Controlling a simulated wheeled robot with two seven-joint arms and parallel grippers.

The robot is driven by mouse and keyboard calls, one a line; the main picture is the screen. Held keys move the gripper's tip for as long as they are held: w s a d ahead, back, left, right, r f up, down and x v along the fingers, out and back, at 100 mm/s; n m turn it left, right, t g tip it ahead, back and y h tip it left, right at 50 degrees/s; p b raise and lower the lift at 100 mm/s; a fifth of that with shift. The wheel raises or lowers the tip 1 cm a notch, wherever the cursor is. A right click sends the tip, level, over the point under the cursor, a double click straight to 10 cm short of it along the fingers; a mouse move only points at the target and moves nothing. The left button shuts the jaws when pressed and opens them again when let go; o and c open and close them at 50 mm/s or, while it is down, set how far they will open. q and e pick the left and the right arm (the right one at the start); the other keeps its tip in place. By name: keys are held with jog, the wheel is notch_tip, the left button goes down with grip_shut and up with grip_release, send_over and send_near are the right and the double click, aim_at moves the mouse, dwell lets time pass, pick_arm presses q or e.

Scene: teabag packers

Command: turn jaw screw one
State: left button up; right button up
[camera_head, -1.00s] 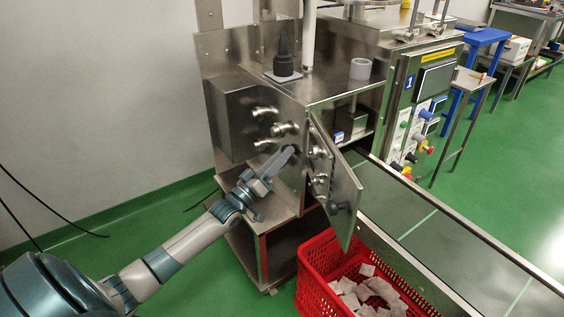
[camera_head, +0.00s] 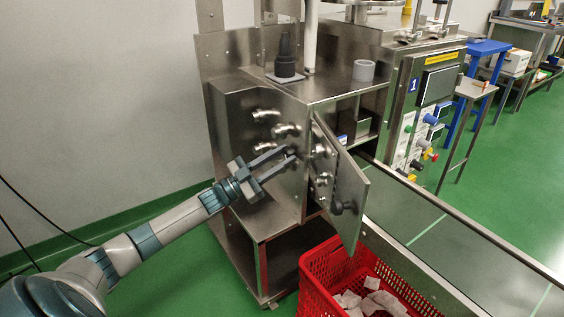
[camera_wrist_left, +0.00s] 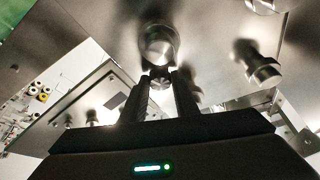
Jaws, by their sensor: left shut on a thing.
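Several round metal jaw screws stick out of the steel machine's front, among them an upper one (camera_head: 266,115) and a middle one (camera_head: 287,130). My left gripper (camera_head: 290,154) reaches in from the left below these, its fingertips at the panel near the open door's hinge side. In the left wrist view my left gripper (camera_wrist_left: 160,88) is shut on a small shiny screw end (camera_wrist_left: 159,79), with a larger round metal screw head (camera_wrist_left: 157,44) just beyond. Another screw (camera_wrist_left: 262,69) stands apart to the right. I cannot read which screw is number one. My right gripper is not in view.
A red crate (camera_head: 310,285) with teabags sits below. A conveyor (camera_head: 430,225) runs right.

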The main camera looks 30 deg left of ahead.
pick_arm(q)
jog(key=shift+a+m+g+h+b, duration=0.1)
jog(key=shift+m+g+h, duration=0.25)
jog(key=shift+m, duration=0.55)
jog(key=shift+d+m+g+h+b, duration=0.1)
jog(key=shift+m+g+h, duration=0.25)
jog(key=shift+m, duration=0.55)
jog(key=shift+a+m+g+h+b, duration=0.15)
jog(key=shift+m+g, duration=0.25)
jog(key=shift+m, duration=0.5)
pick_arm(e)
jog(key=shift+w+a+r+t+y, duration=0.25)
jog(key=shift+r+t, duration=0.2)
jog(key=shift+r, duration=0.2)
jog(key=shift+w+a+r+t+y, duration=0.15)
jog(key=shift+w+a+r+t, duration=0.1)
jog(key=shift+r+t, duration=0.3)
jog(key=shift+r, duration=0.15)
pick_arm(q)
jog(key=o, duration=1.1)
jog(key=shift+h, duration=0.25)
jog(key=shift+c, duration=0.2)
